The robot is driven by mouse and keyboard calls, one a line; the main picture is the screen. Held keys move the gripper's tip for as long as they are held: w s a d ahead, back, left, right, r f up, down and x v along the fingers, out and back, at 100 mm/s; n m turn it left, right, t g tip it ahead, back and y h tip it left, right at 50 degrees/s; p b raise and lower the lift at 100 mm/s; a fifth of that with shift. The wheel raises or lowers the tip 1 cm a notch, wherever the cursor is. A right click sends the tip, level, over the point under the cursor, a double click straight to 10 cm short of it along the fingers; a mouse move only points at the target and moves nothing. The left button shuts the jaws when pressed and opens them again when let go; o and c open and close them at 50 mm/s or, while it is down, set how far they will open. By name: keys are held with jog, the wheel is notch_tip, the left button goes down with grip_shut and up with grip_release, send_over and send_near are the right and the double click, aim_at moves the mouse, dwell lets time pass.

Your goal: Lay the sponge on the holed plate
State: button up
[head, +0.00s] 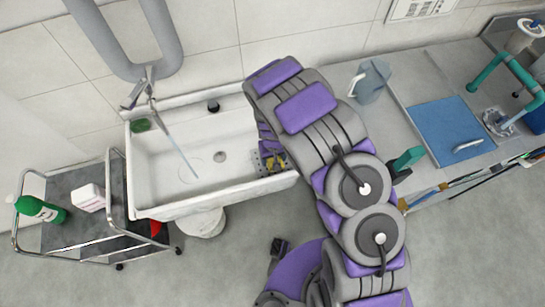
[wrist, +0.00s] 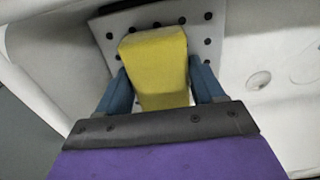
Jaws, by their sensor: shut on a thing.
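A yellow sponge (wrist: 156,65) is between the two blue fingers of my gripper (wrist: 160,88) in the wrist view. My gripper is shut on it. The light grey holed plate (wrist: 205,52) lies behind the sponge, with rows of dark holes showing around it. I cannot tell whether the sponge touches the plate. My arm hides the rest.
The white sink (head: 160,186) has a faucet over its basin and a green item (head: 141,125) on its left corner. A trolley (head: 68,232) with a green bottle (head: 42,210) and a white container (head: 91,197) stands left. A grey jug (head: 373,82) stands on the right counter.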

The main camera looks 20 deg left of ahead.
jog(key=o, duration=0.5)
jog(key=shift+a+f, duration=0.1)
jog(key=shift+a, duration=0.05)
jog(key=o, duration=0.3)
jog(key=shift+a+f, duration=0.1)
jog(key=shift+a, duration=0.35)
jog(key=shift+o, duration=0.7)
jog(key=shift+d+r, duration=0.2)
jog(key=shift+d, duration=0.3)
notch_tip(320, 180, up, 12)
jog(key=p, duration=0.2)
jog(key=shift+a, duration=0.2)
